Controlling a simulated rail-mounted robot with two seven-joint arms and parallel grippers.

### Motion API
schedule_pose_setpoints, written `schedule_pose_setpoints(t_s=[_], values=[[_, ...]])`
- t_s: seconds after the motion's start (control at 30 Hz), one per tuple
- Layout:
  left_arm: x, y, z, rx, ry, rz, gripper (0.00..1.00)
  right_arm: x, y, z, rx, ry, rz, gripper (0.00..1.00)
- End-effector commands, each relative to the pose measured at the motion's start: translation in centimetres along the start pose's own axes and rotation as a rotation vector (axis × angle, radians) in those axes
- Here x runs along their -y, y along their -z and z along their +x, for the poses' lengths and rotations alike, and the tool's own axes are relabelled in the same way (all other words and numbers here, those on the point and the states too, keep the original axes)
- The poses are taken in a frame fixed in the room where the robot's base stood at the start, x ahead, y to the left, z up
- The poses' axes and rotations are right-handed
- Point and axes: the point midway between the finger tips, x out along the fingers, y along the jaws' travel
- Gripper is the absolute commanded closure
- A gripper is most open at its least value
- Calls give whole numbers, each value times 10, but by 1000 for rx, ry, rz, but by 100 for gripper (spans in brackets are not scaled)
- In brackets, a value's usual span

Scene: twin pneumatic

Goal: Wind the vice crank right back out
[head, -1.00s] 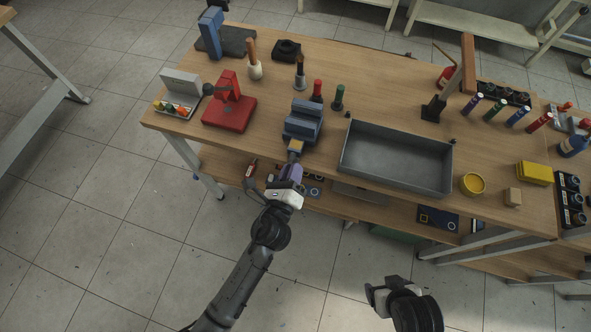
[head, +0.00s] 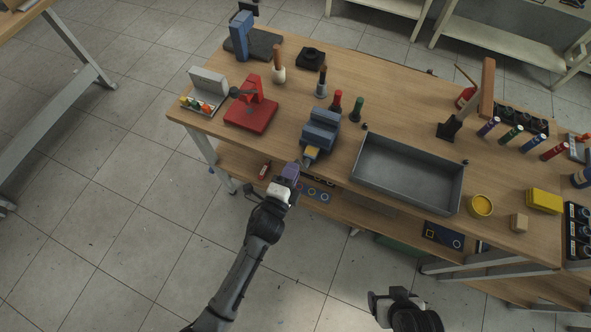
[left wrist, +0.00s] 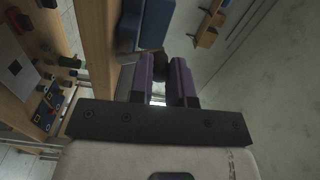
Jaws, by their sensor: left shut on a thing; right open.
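The blue vice (head: 321,127) is fixed at the front edge of the wooden bench, with a yellow part (head: 311,152) at its front. My left gripper (head: 291,171), with purple fingers, is just in front of and below the vice, beyond the bench edge. It is shut on the vice crank, whose dark knob (left wrist: 161,67) shows between the fingers in the left wrist view. The rest of the crank is mostly hidden. The blue vice body also shows in the left wrist view (left wrist: 150,22). My right gripper (head: 377,302) is open and empty, low over the floor.
A grey tray (head: 407,205) stands on the bench right of the vice. A red press (head: 251,113) is left of it, and red and green bottles (head: 356,110) stand close behind. A lower shelf (head: 345,205) runs under the bench.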

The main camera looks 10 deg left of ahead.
Motion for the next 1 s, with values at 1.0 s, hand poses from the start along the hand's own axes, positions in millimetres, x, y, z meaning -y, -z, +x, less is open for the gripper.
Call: schedule_pose_setpoints(t_s=[1.0], values=[[-31,-26,0,1,-1,-949,100,-1,11,-33,0,0,0,22]])
